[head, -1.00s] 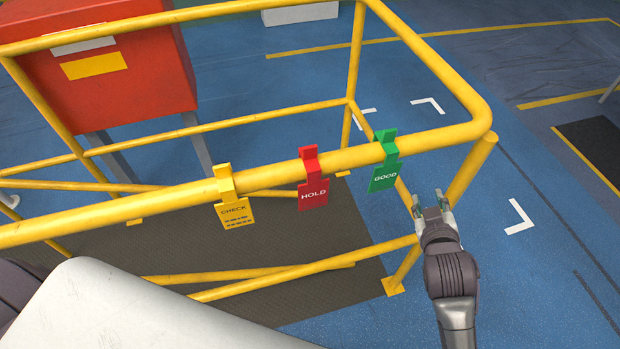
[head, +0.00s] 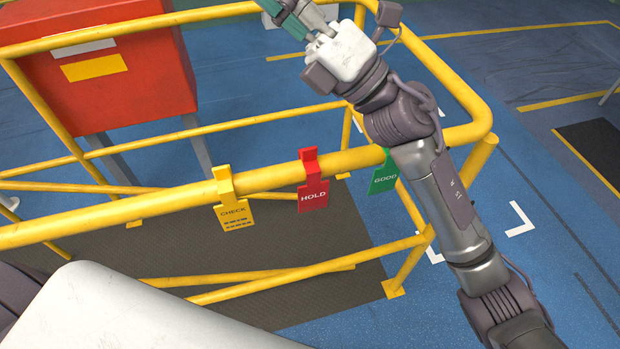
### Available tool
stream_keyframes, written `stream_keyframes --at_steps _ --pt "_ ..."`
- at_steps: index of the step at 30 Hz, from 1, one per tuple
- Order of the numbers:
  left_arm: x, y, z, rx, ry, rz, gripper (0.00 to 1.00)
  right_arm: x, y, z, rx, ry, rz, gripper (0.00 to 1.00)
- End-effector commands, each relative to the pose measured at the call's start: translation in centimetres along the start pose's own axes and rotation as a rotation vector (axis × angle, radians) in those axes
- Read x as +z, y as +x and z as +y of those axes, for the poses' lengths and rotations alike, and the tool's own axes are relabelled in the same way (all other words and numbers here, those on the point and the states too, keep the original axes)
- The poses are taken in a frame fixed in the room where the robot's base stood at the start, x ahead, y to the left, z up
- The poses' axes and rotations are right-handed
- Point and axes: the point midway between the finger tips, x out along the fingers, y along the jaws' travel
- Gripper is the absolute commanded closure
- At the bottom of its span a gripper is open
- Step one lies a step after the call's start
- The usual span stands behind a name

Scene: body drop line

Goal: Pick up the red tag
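The red tag (head: 313,183), marked HOLD, hangs by its hook over the yellow rail (head: 265,177) near the middle of the head view. A yellow CHECK tag (head: 235,209) hangs to its left. A green GOOD tag (head: 383,178) hangs to its right, partly hidden by my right arm. My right gripper (head: 291,14) is at the top edge of the view, above the red tag in the picture and apart from it. Its fingertips are cut off by the frame, so its opening is unclear. My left gripper is out of view.
Yellow guard rails (head: 460,85) frame the area, with a corner post on the right. A red box (head: 105,80) on grey legs stands behind the rails at left. A dark mat (head: 250,235) lies on the blue floor.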

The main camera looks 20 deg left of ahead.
Motion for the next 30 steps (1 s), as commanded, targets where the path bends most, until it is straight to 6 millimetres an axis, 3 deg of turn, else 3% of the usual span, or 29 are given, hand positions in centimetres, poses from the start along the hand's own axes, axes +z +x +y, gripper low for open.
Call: stream_keyframes --at_steps 1,3,6,8,10,12,15,19,23,30 --pt "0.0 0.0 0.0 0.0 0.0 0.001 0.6 -3.6 2.5 0.5 0.029 -0.138 0.229 0.62" --pt "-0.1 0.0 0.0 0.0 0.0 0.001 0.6 -8.5 3.5 0.0 0.054 -0.313 0.545 0.62" --pt "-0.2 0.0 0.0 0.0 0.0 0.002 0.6 -13.3 1.7 -2.6 0.053 -0.539 1.009 0.62" --pt "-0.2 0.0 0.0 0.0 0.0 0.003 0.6 -14.2 -0.5 -4.5 0.027 -0.65 1.278 0.62" --pt "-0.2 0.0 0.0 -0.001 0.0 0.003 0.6 -13.2 -3.4 -6.5 -0.028 -0.747 1.568 0.62" --pt "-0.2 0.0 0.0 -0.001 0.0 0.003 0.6 -11.0 -5.9 -7.5 -0.1 -0.806 1.818 0.62" --pt "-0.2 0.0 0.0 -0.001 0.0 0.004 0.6 -7.1 -8.4 -7.7 -0.214 -0.839 2.085 0.62" --pt "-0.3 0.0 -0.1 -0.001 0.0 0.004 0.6 -3.7 -10.0 -7.0 -0.321 -0.834 2.275 0.62" --pt "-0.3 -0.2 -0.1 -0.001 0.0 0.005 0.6 -3.0 -11.1 -7.1 -0.356 -0.822 2.335 0.62" --pt "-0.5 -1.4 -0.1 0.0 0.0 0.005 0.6 -5.3 -13.9 -10.0 -0.351 -0.819 2.334 0.62"
